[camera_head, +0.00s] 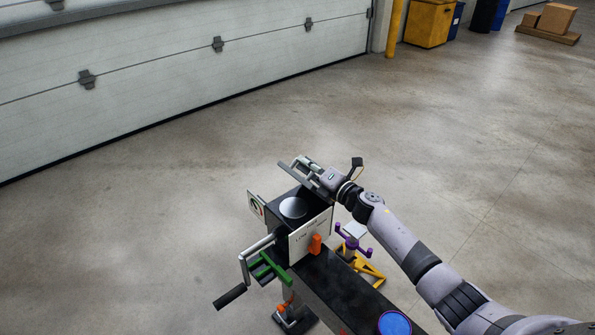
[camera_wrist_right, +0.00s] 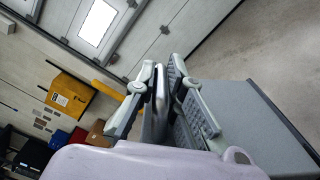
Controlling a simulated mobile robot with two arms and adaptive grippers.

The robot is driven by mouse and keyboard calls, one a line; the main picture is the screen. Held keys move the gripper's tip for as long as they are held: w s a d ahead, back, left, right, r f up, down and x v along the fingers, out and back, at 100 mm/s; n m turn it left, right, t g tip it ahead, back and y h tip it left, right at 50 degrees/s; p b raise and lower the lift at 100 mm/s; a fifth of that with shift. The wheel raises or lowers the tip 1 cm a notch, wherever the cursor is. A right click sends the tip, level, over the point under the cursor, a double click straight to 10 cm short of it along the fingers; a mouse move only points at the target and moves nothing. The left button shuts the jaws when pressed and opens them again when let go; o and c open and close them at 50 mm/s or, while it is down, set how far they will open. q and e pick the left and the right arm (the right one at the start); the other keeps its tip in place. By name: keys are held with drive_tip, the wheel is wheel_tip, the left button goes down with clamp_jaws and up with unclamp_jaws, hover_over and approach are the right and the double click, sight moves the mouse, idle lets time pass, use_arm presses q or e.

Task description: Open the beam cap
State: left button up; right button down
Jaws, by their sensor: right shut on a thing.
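My right gripper (camera_head: 300,172) is at the far upper edge of this box, beyond the disc. In the right wrist view, my right gripper (camera_wrist_right: 160,95) is shut on a thin grey plate (camera_wrist_right: 155,110) seen edge-on. I cannot tell from these views whether that plate is the beam cap. My left gripper is not in view.
A yellow stand (camera_head: 368,270) and a blue round part (camera_head: 395,323) sit close to my right arm.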

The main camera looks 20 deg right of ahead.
drive_tip(key=shift+w+d+r+m, duration=0.2)
drive_tip(key=shift+w+d+m, duration=0.1)
drive_tip(key=shift+d+m, duration=0.45)
drive_tip(key=shift+w+d+r+m, duration=0.15)
drive_tip(key=shift+w+d+m, duration=0.1)
drive_tip(key=shift+d+m, duration=0.45)
drive_tip(key=shift+d, duration=0.15)
drive_tip(key=c, duration=1.7)
unclamp_jaws()
drive_tip(key=shift+s, duration=0.15)
drive_tip(key=shift+o, duration=0.2)
drive_tip(key=shift+f, duration=0.1)
drive_tip(key=v, duration=1.1)
drive_tip(key=shift+s+d, duration=0.2)
drive_tip(key=shift+s, duration=0.1)
